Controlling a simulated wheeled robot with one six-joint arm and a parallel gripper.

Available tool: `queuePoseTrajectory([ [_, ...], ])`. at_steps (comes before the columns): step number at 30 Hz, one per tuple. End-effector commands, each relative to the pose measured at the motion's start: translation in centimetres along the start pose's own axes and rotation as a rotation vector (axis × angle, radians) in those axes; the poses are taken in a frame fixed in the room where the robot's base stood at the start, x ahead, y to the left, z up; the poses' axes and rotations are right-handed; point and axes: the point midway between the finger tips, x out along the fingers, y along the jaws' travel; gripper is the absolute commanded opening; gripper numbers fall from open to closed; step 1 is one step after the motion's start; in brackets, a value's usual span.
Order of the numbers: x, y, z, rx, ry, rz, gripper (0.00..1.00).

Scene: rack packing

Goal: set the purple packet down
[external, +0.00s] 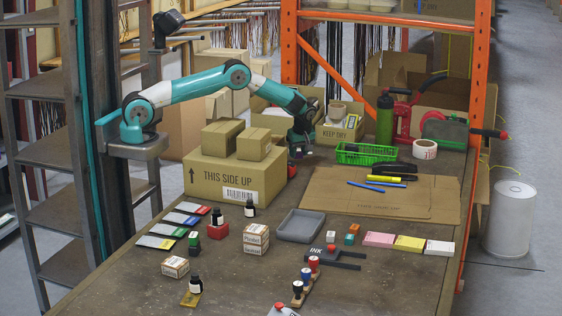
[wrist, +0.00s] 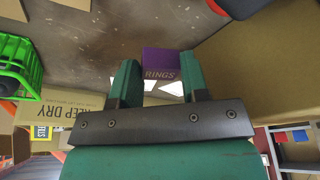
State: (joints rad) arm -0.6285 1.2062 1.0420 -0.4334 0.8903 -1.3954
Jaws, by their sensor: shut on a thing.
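The purple packet (wrist: 160,62), with "RINGS" printed on it, shows in the wrist view between the tips of my gripper's two teal fingers. My gripper (external: 300,146) is shut on it. In the external view my gripper points down behind the big "THIS SIDE UP" carton (external: 232,182), close to its right end. The packet is too small and hidden there to make out. I cannot tell whether it touches the bench (wrist: 130,28).
The green basket (external: 366,153) and the open "KEEP DRY" box (external: 338,132) stand close right of my gripper. Two small cartons (external: 222,137) sit on the big one. Flat cardboard (external: 370,195) lies in front of the basket. A grey tray (external: 300,226) stands nearer the front.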

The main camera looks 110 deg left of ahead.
Motion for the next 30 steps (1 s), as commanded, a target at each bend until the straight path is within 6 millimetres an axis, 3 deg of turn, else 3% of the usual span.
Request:
queuePoseTrajectory([
  [7,3.4,-0.1,0.9,0.001,0.001,-0.002,0.19],
  [20,4.2,-0.1,1.1,0.001,0.000,-0.001,0.19],
  [21,4.0,-0.1,1.1,0.001,0.000,-0.001,0.51],
  [23,4.0,-0.1,1.1,0.001,0.000,-0.001,0.64],
  [30,4.0,-0.1,1.1,0.001,0.000,-0.001,0.67],
])
